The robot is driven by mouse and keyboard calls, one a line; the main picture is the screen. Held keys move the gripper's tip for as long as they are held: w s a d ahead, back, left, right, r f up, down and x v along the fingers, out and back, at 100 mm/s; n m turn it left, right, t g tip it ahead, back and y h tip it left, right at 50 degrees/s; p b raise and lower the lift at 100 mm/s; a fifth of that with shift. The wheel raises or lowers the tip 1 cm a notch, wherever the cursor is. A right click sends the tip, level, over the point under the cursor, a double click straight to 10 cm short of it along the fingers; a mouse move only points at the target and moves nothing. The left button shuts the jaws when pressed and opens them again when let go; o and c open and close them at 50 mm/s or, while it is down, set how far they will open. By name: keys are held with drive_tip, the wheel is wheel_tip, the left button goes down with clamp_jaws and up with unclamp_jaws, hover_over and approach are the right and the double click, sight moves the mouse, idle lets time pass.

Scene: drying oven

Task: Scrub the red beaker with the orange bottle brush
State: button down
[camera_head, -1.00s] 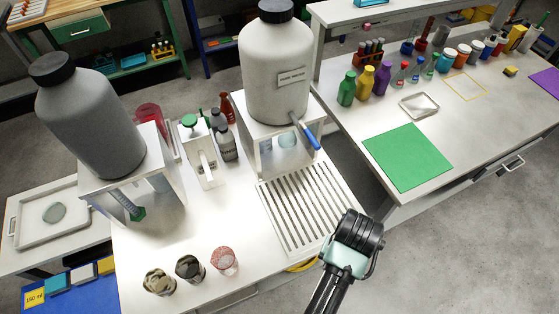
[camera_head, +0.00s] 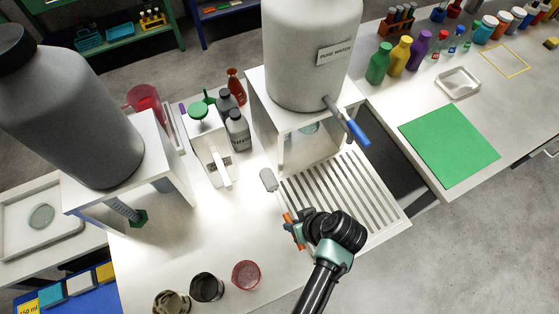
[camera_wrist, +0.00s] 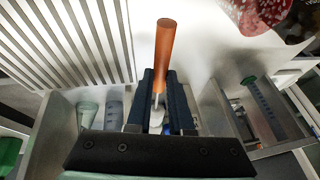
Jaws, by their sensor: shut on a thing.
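My gripper (camera_head: 304,230) is shut on the orange bottle brush near the front of the white table. The brush's orange handle (camera_head: 289,219) and pale grey head (camera_head: 268,180) show in the head view, the head pointing to the back left. In the wrist view the orange handle (camera_wrist: 164,50) stands out from between the fingers (camera_wrist: 158,90). The small red beaker (camera_head: 246,275) stands upright at the table's front, left of my gripper and apart from it. Its speckled red wall (camera_wrist: 255,15) also shows at the wrist view's top right.
Two dark-stained beakers (camera_head: 207,287) (camera_head: 171,302) stand left of the red one. A slatted drain rack (camera_head: 335,190) and a tank stand with blue-handled tap (camera_head: 357,133) are behind. The table's middle left is clear.

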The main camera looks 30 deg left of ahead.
drive_tip(key=shift+y, duration=0.4)
wheel_tip(320, 180, down, 4)
drive_tip(key=b, duration=0.3)
drive_tip(key=shift+d+f, duration=0.15)
drive_tip(key=shift+f, duration=0.1)
wheel_tip(320, 180, down, 7)
drive_tip(key=b, duration=0.5)
drive_tip(key=shift+b, duration=0.35)
drive_tip(key=shift+r, duration=0.1)
